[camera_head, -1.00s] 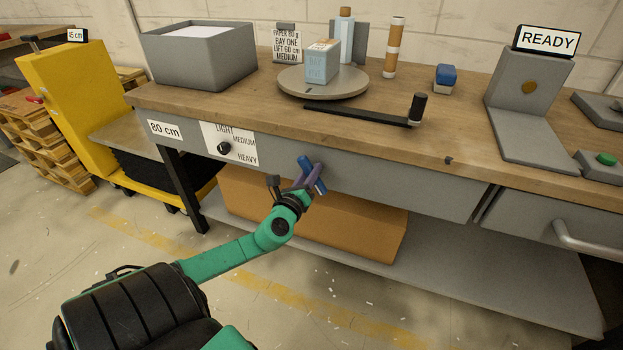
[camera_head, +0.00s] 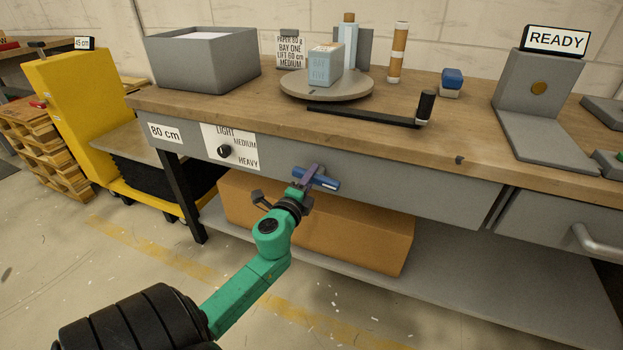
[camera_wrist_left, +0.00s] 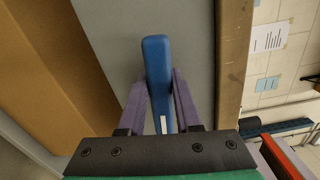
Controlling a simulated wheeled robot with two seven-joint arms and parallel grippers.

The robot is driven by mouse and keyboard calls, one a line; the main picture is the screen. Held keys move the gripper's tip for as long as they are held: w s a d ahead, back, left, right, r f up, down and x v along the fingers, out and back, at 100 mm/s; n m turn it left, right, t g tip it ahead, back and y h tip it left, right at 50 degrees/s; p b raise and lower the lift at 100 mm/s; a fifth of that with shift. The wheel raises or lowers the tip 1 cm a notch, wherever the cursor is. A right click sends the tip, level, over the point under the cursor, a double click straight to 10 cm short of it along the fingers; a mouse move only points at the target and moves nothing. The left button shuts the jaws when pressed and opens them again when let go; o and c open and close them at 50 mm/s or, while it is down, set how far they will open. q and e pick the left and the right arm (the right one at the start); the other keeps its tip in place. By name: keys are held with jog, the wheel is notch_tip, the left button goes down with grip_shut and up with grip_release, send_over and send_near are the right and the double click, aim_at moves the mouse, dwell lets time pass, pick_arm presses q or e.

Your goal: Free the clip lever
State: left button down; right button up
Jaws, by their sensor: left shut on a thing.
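The blue clip lever (camera_head: 318,180) sits on the grey front panel of the workbench, below the table edge. It now lies nearly level, tilted slightly down to the right. My left gripper (camera_head: 306,176) is shut on it, with the purple fingers on either side. In the left wrist view the blue lever (camera_wrist_left: 157,75) stands between the two purple fingers (camera_wrist_left: 160,105), and its lower end is partly hidden by the gripper body. My right gripper is not in view.
The bench front carries a dial (camera_head: 224,151) marked light, medium and heavy. A cardboard box (camera_head: 330,235) lies on the lower shelf. On top are a grey bin (camera_head: 200,75), a round turntable (camera_head: 325,88), a black crank arm (camera_head: 365,117) and a READY stand (camera_head: 540,90).

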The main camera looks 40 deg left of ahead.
pick_arm(q)
jog(key=shift+f+n, duration=0.1)
jog(key=shift+n, duration=0.5)
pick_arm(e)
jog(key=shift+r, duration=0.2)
pick_arm(q)
jog(key=c, duration=0.6)
grip_release()
jog(key=b+v, duration=0.2)
jog(key=v, duration=1.2)
jog(key=shift+s, duration=0.3)
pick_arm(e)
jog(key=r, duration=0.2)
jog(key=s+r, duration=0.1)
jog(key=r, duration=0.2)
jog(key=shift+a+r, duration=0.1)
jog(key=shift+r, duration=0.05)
pick_arm(q)
jog(key=shift+n, duration=0.4)
